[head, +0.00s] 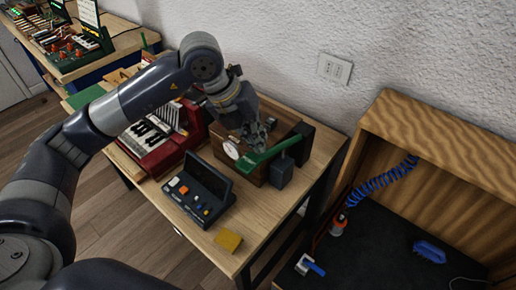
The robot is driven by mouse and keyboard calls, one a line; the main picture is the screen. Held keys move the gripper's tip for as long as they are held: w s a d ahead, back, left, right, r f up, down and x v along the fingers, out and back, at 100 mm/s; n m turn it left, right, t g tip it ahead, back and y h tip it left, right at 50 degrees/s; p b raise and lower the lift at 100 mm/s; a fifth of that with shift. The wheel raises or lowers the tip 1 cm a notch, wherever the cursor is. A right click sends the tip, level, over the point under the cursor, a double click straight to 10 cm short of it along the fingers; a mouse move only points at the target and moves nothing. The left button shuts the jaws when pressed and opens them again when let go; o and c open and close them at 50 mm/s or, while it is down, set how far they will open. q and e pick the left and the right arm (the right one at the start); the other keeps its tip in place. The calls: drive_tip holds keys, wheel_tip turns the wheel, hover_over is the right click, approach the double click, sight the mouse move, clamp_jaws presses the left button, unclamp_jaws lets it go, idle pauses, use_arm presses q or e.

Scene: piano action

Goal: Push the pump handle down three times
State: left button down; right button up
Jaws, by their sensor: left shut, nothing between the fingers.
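A green lever (272,153), which looks like the pump handle, slopes across the front of a brown wooden box (282,122) on the wooden table. A round white dial (231,150) sits on the box's left side. My left gripper (260,142) is shut and empty, pointing down just above or behind the lever. I cannot tell whether it touches the lever. My left wrist hides the back left of the box. My right gripper is not in view.
A dark box (281,172) stands beside the lever. A red accordion-like instrument (150,139), a black button panel (198,190) and a yellow block (229,240) share the table (262,219). A wooden-walled bench with a blue coiled hose (380,182) stands at right.

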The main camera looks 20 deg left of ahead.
sight(251, 153)
use_arm(q)
drive_tip(key=shift+s+a+f+b, duration=0.1)
drive_tip(key=shift+s+f+b, duration=0.2)
drive_tip(key=shift+f+b, duration=0.4)
drive_tip(key=shift+s+a+f+b, duration=0.1)
drive_tip(key=shift+s+f+b, duration=0.2)
drive_tip(key=shift+f+b, duration=0.4)
drive_tip(key=shift+s+a+f+b, duration=0.1)
drive_tip(key=shift+s+f+b, duration=0.2)
drive_tip(key=shift+f+b, duration=0.35)
idle(1.7)
idle(0.5)
drive_tip(key=shift+w+d+r+p, duration=0.15)
drive_tip(key=shift+w+r+p, duration=0.3)
drive_tip(key=shift+r+p, duration=0.45)
drive_tip(key=shift+w+d+r+p, duration=0.15)
drive_tip(key=shift+w+r+p, duration=0.35)
drive_tip(key=shift+r, duration=0.7)
drive_tip(key=shift+w+d+r+p, duration=0.15)
drive_tip(key=shift+w+r+p, duration=0.25)
drive_tip(key=shift+r+p, duration=0.55)
drive_tip(key=shift+r, duration=0.1)
drive_tip(key=r+p, duration=0.1)
drive_tip(key=w+r+p, duration=0.1)
drive_tip(key=r, duration=0.1)
drive_tip(key=w+r+p, duration=0.1)
drive_tip(key=shift+d+r, duration=0.25)
drive_tip(key=shift+d, duration=0.1)
